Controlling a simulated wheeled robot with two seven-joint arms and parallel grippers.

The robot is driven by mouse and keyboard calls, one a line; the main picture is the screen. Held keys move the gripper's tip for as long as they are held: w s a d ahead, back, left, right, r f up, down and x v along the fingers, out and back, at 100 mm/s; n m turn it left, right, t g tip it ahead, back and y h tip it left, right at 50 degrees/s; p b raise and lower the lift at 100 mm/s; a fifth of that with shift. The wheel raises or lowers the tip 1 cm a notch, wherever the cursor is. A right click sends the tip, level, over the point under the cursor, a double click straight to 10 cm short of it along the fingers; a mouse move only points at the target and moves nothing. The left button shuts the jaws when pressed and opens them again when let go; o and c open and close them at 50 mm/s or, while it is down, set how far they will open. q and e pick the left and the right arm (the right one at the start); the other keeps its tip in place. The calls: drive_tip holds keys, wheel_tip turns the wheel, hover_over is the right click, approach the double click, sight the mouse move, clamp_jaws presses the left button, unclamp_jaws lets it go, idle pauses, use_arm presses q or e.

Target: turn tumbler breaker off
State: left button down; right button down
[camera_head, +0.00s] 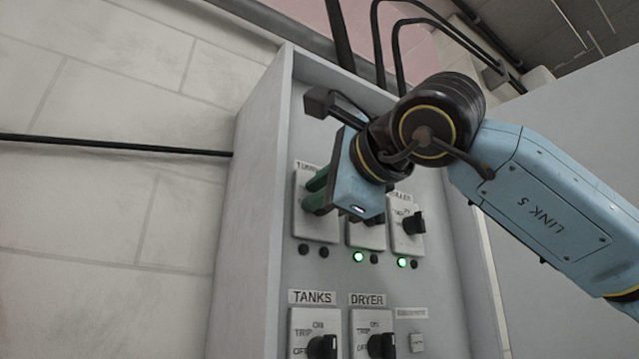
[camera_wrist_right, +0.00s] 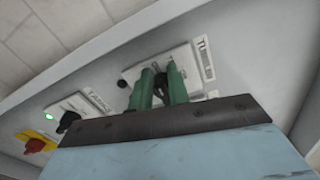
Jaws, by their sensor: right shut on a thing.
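The tumbler breaker (camera_head: 318,226) is the left switch plate in the upper row of the grey cabinet. Its label is partly covered in the head view. My right gripper (camera_head: 316,192) reaches it from the right, its green fingers at the plate's front. In the right wrist view, the fingers (camera_wrist_right: 160,88) stand on both sides of the dark knob of the tumbler breaker (camera_wrist_right: 131,75) and are shut on it. The knob's exact angle is mostly hidden. The two lamps (camera_head: 313,251) below this plate are dark. My left gripper is out of view.
A middle breaker (camera_head: 366,238), partly hidden by my gripper, and a right breaker (camera_head: 408,235) with a black knob stand beside it; each has a green lamp lit below. Tanks (camera_head: 315,340) and dryer (camera_head: 374,340) switches are lower. A red-yellow knob (camera_wrist_right: 38,142) shows in the wrist view.

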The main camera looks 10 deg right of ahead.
drive_tip(key=shift+w+d+f+n, duration=0.15)
drive_tip(key=shift+f+n, duration=0.15)
drive_tip(key=shift+n, duration=0.7)
drive_tip(key=shift+d, duration=0.1)
drive_tip(key=shift+h, duration=0.3)
drive_tip(key=c, duration=1.5)
unclamp_jaws()
drive_tip(key=shift+d, duration=0.1)
drive_tip(key=o, duration=0.3)
drive_tip(key=shift+w+d, duration=0.2)
drive_tip(key=shift+d, duration=0.1)
drive_tip(key=b+v, duration=0.3)
drive_tip(key=v, duration=1)
drive_tip(key=shift+s+a, duration=0.1)
drive_tip(key=shift+s, duration=0.2)
